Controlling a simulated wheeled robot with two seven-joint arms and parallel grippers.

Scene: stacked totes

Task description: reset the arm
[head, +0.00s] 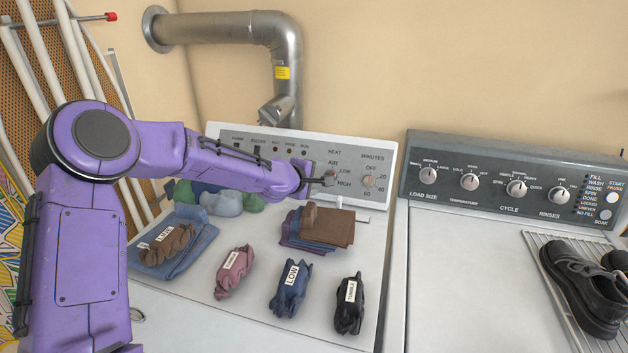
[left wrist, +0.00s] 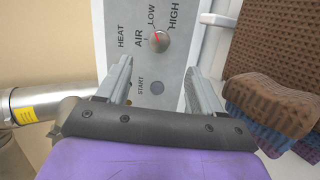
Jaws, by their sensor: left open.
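My purple left arm (head: 90,225) comes in from the left and reaches across the dryer top. My left gripper (head: 325,181) is in front of the dryer's control panel (head: 230,133), by the heat knob. In the left wrist view the two grey fingers of my left gripper (left wrist: 160,84) stand apart with nothing between them. The heat knob (left wrist: 159,41) sits beyond the fingertips, with AIR, LOW and HIGH printed around it. A start button (left wrist: 157,88) shows between the fingers. My right gripper is not in view.
Labelled cloth bundles (head: 234,272) and folded cloths (head: 331,227) lie on the dryer top (head: 215,318). A grey washer panel (head: 480,150) stands at right, with black shoes (head: 580,285) on a wire rack. A metal duct (head: 225,27) runs behind.

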